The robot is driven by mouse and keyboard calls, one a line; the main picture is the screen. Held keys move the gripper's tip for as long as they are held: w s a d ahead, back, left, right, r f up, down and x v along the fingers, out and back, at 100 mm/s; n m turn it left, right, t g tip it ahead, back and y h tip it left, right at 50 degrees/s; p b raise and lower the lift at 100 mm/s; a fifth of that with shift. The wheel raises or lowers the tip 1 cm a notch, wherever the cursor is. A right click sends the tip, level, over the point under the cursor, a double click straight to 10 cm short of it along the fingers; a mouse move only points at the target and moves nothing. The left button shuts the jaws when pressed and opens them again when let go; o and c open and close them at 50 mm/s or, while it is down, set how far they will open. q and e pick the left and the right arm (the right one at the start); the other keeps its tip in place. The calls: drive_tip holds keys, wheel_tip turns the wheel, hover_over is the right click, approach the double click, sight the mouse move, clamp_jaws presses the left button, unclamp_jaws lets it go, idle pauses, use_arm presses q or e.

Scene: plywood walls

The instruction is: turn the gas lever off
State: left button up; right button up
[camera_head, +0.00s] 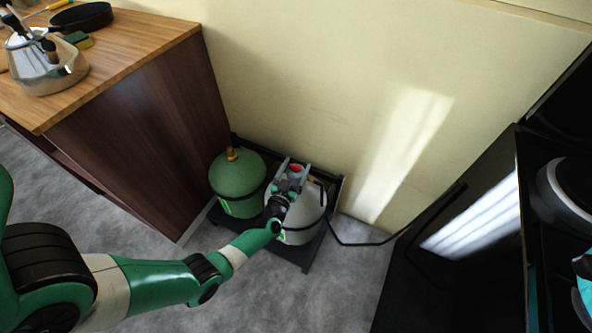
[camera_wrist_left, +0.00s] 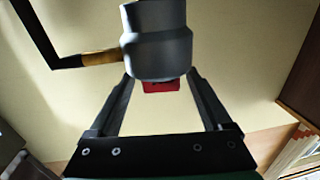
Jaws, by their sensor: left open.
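The white gas cylinder (camera_head: 302,214) stands beside a green gas cylinder (camera_head: 238,182) in a dark floor rack. A red lever (camera_head: 296,169) shows at the top of the white cylinder's valve. My left gripper (camera_head: 291,176) is at this valve, its fingers on either side of the lever. In the left wrist view, the grey regulator (camera_wrist_left: 157,42) with a brass fitting (camera_wrist_left: 100,57) lies beyond the open fingers. The red lever (camera_wrist_left: 161,86) is between the fingers, partly hidden by the regulator. I cannot tell whether a finger touches it. My right gripper is not in view.
A black hose (camera_head: 362,243) runs from the rack to the black appliance (camera_head: 470,235) at the right. The wooden cabinet (camera_head: 140,125) stands left of the cylinders, with a kettle (camera_head: 45,66) and a pan (camera_head: 82,17) on top. The wall is close behind.

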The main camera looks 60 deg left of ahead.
use_arm(q)
drive_tip(key=shift+a, duration=0.1)
drive_tip(key=shift+c, duration=1.4)
clamp_jaws()
drive_tip(key=shift+r+m+t+h+b, duration=0.15)
drive_tip(key=shift+m+t+h+b, duration=0.2)
drive_tip(key=shift+m+t+h, duration=0.25)
drive_tip(key=shift+h, duration=0.4)
drive_tip(key=shift+o, duration=1.4)
unclamp_jaws()
